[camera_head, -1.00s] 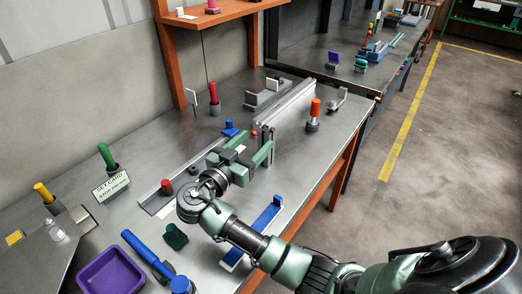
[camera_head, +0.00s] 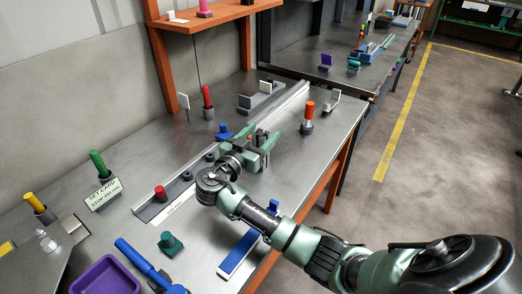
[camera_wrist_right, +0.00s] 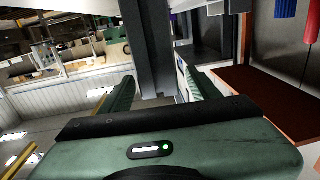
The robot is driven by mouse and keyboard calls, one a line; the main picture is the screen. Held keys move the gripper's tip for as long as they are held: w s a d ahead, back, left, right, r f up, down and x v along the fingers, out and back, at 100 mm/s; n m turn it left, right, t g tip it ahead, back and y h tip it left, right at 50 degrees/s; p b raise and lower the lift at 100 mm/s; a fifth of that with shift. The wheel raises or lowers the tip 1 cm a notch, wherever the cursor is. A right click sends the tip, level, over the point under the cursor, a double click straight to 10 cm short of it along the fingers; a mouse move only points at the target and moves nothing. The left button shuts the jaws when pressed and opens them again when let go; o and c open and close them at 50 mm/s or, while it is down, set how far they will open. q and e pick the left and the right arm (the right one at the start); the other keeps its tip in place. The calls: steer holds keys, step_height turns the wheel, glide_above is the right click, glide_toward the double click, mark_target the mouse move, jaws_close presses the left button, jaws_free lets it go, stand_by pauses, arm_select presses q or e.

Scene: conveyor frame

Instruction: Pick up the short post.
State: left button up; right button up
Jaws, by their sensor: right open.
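My right gripper (camera_head: 260,143) is open over the middle of the workbench, beside the long grey rail. In the right wrist view its two green fingers (camera_wrist_right: 163,88) stand apart, with a dark grey upright post (camera_wrist_right: 150,45) showing between and beyond them. I take this for the short post, but its lower end is hidden behind the gripper body. I cannot tell whether the fingers touch it. In the head view the gripper covers most of that spot. My left gripper is not in view.
The grey rail (camera_head: 285,103) runs along the bench, with a red knob (camera_head: 160,192) at its near end. An orange-topped post (camera_head: 307,115) stands right of the gripper. A blue-and-white bar (camera_head: 238,255), green block (camera_head: 170,242) and purple tray (camera_head: 105,278) lie nearer.

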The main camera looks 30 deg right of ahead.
jaws_close()
stand_by(1.4)
